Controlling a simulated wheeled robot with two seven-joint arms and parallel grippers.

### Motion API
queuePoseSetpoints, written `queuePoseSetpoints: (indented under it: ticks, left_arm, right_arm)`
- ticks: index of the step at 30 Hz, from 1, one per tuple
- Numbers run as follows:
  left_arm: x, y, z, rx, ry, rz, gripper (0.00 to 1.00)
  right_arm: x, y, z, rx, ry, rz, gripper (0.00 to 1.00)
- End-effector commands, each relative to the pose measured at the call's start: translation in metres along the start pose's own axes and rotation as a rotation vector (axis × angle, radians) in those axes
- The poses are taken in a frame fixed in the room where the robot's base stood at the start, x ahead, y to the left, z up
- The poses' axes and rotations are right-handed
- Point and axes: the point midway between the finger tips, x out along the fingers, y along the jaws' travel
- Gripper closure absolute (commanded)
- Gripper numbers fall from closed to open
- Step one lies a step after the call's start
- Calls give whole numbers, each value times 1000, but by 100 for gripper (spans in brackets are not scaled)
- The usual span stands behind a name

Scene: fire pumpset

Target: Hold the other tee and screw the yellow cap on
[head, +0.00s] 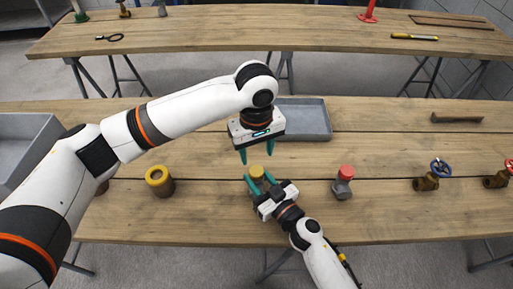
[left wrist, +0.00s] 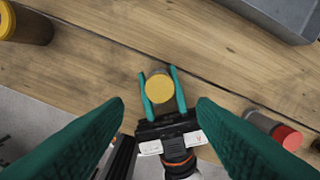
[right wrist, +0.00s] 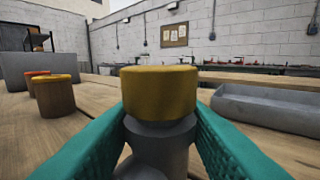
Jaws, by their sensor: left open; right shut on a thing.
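A grey tee (right wrist: 160,142) with a yellow cap (right wrist: 158,92) on top stands upright between the fingers of my right gripper (head: 257,180), which is shut on the tee's body. The yellow cap also shows in the head view (head: 257,172) and from above in the left wrist view (left wrist: 159,88). My left gripper (head: 257,155) is open and empty, pointing down above and slightly behind the capped tee. In the left wrist view its two fingers stand wide apart, with the cap beyond them. How far the cap is threaded cannot be told.
A brown fitting with a yellow top (head: 159,180) stands to the left. A grey tray (head: 312,120) lies behind my left gripper.

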Motion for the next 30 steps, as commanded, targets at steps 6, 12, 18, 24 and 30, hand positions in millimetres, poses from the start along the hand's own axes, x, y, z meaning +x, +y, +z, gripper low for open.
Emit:
queuePoseSetpoints:
  ticks: [6, 12, 18, 24, 30]
  left_arm:
    - [28, 1, 0, -1, 0, 3, 48]
    - [58, 1, 0, -1, 0, 2, 48]
    - [76, 0, 0, 0, -1, 1, 48]
    - [79, 0, 0, 1, -1, 0, 48]
    - [79, 0, 0, 1, -1, 0, 58]
  right_arm:
    - [-2, 2, -6, 2, 10, 1, 100]
    - [-2, 1, -6, 2, 10, 1, 100]
    - [-2, 1, -6, 2, 10, 1, 100]
    - [-2, 1, -6, 2, 10, 1, 100]
    - [-2, 1, -6, 2, 10, 1, 100]
